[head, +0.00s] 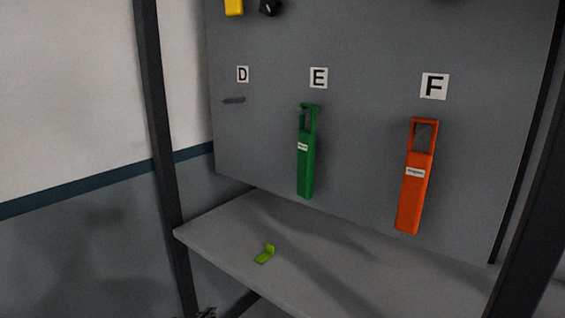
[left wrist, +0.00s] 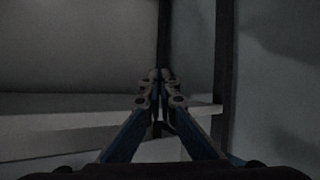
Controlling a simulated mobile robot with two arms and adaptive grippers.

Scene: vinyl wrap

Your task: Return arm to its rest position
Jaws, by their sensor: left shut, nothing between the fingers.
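My left gripper shows in the left wrist view (left wrist: 160,74) with its two fingers together and nothing between them. In the head view only a small part of it (head: 207,313) shows at the bottom edge, below the shelf and by the dark post. My right gripper is in neither view. A small lime-green piece (head: 265,254) lies on the grey shelf (head: 215,236), apart from my gripper.
A green tool (head: 307,165) hangs under label E and an orange tool (head: 413,200) under label F on the grey board (head: 365,140). The peg (head: 234,100) under label D is bare. Dark posts (head: 160,130) flank the board.

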